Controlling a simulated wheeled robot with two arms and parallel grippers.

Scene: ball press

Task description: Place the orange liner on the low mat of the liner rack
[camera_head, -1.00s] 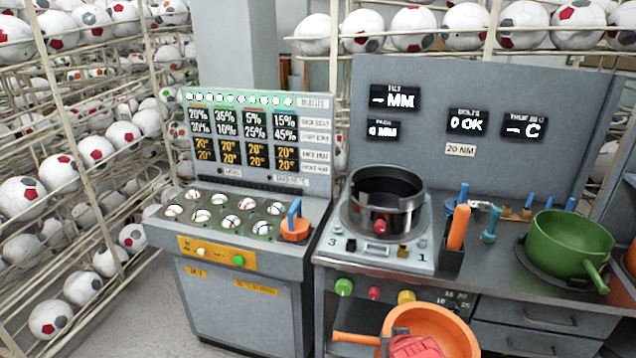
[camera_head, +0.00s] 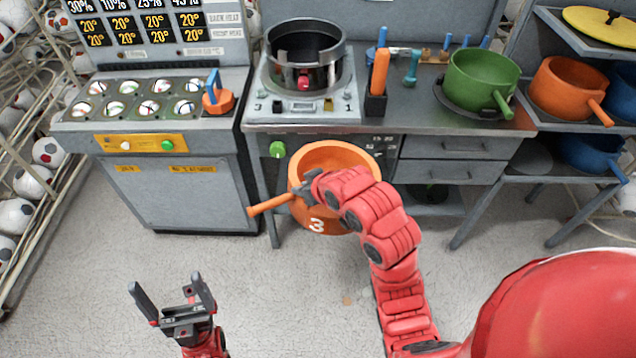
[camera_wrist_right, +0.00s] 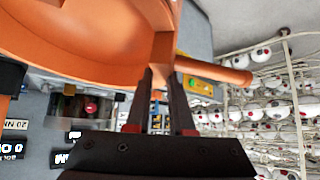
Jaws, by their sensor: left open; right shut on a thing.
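The orange liner (camera_head: 330,157) is a round bowl with a side handle and a white 3 on its wall. My right gripper (camera_head: 312,187) is shut on its rim near the handle and holds it in the air before the bench. In the right wrist view the fingers (camera_wrist_right: 162,88) pinch the liner (camera_wrist_right: 75,45). The liner rack (camera_head: 520,123) stands at the right. A dark round mat (camera_head: 528,158) lies bare on its lower shelf, beside a blue liner (camera_head: 590,155). Another orange pot (camera_head: 566,88) sits on the shelf above. My left gripper (camera_head: 168,284) is open and empty above the floor.
The bench (camera_head: 425,118) carries a press pot (camera_head: 303,58), a tool holder (camera_head: 376,104) and a green pot (camera_head: 482,78). A yellow lid (camera_head: 602,27) is on the rack's top shelf. A ball tray cabinet (camera_head: 180,195) stands left. The floor before the bench is open.

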